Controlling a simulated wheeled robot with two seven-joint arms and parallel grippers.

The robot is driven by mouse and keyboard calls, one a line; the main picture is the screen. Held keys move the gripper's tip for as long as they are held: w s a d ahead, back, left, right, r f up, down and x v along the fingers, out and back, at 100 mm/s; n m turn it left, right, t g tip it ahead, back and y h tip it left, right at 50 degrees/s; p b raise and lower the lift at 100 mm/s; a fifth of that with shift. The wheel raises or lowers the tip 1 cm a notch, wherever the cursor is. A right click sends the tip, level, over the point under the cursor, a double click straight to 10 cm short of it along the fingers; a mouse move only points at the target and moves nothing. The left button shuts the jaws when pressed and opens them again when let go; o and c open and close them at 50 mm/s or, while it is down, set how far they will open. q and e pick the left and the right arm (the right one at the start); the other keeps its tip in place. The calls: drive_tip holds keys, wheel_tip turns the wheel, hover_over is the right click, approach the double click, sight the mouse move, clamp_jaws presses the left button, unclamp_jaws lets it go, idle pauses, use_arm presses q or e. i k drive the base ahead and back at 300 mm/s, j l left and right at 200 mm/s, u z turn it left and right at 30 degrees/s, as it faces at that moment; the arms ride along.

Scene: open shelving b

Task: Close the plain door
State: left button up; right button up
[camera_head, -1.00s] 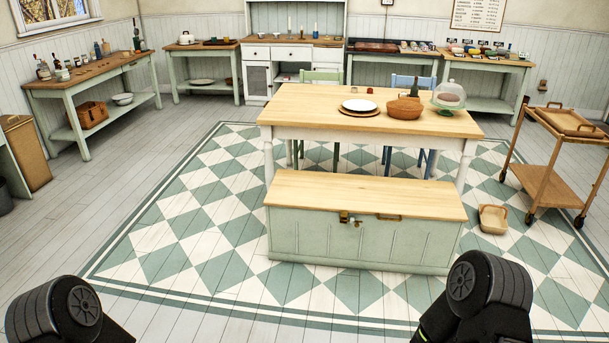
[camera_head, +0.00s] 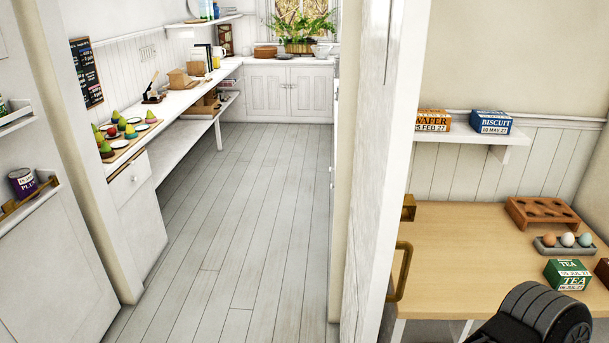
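A tall white plain door (camera_head: 378,180) stands open and nearly edge-on in the middle of the view, to the right of a narrow pantry opening. A brass bar handle (camera_head: 403,271) sits on its right-hand face, with a small brass fitting (camera_head: 408,207) above it. The bottom of the door is out of view. A black part of my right arm shows at the lower right; neither gripper is in view.
A white panel on the left carries small racks with a purple tin (camera_head: 22,182). The pantry floor (camera_head: 235,215) is clear, with a long counter on its left. A wooden table (camera_head: 450,245) with tea boxes and eggs stands right of the door.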

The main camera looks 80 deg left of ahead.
sight(395, 32)
drive_tip(key=i+u, duration=0.15)
drive_tip(key=u, duration=0.3)
drive_tip(key=i+u, duration=0.15)
drive_tip(key=u, duration=0.25)
drive_tip(key=i+l+u, duration=0.15)
drive_tip(key=u, duration=0.3)
drive_tip(key=i+l+u, duration=0.1)
drive_tip(key=u, duration=0.35)
drive_tip(key=i+l+u, duration=0.1)
drive_tip(key=u, duration=0.35)
drive_tip(key=l+u, duration=0.4)
drive_tip(key=i+l+u, duration=0.1)
drive_tip(key=u, duration=0.35)
